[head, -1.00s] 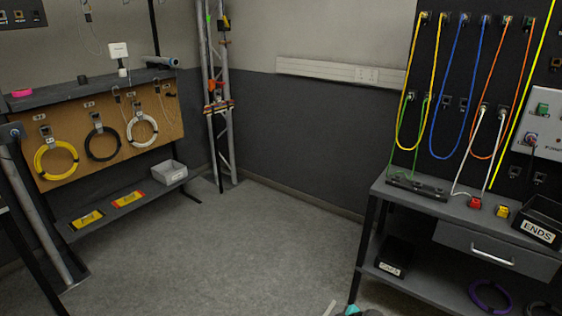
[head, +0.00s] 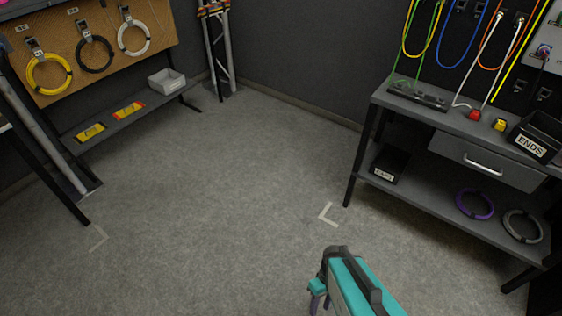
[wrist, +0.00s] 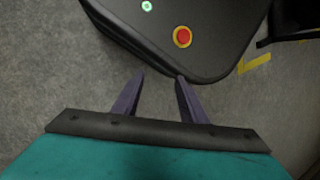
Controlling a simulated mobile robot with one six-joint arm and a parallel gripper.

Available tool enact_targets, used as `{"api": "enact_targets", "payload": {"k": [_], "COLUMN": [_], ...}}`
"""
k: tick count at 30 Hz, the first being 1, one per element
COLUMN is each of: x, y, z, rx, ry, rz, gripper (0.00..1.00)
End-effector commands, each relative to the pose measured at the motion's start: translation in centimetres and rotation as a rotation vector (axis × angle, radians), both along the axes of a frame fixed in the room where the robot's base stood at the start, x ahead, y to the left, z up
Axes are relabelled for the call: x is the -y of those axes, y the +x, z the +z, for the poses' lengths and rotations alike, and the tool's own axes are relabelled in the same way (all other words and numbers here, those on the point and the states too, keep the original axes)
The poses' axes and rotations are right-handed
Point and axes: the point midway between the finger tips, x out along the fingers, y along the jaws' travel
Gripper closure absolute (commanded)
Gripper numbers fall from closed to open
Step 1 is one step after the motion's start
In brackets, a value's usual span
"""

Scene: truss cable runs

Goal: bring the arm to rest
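My arm, teal and dark grey (head: 355,285), shows at the bottom of the head view, low over the grey floor and left of the workbench. In the wrist view my gripper (wrist: 160,77) has its two dark purple fingers apart, with nothing between them. The fingertips point toward a black rounded body with a red button and a green light, which looks like my own base. I cannot tell from the picture whether the fingertips touch it.
A grey workbench (head: 445,122) with a drawer, ENDS bin (head: 532,144) and lower shelf stands right. A pegboard (head: 105,62) with cable coils and a low shelf (head: 135,118) stand left. A truss (head: 217,50) stands at the back. The middle floor (head: 220,185) is clear.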

Motion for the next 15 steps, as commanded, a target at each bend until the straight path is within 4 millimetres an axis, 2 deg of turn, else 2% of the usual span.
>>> {"api": "enact_targets", "payload": {"k": [7,15], "x": [2.3,2.8], "y": [-1.8,-2.4], "z": [0.8,1.1], "rx": [-0.082,-0.122], "ry": [-0.189,-0.295], "rz": [-0.2,-0.391], "gripper": [0.61,0.61]}}
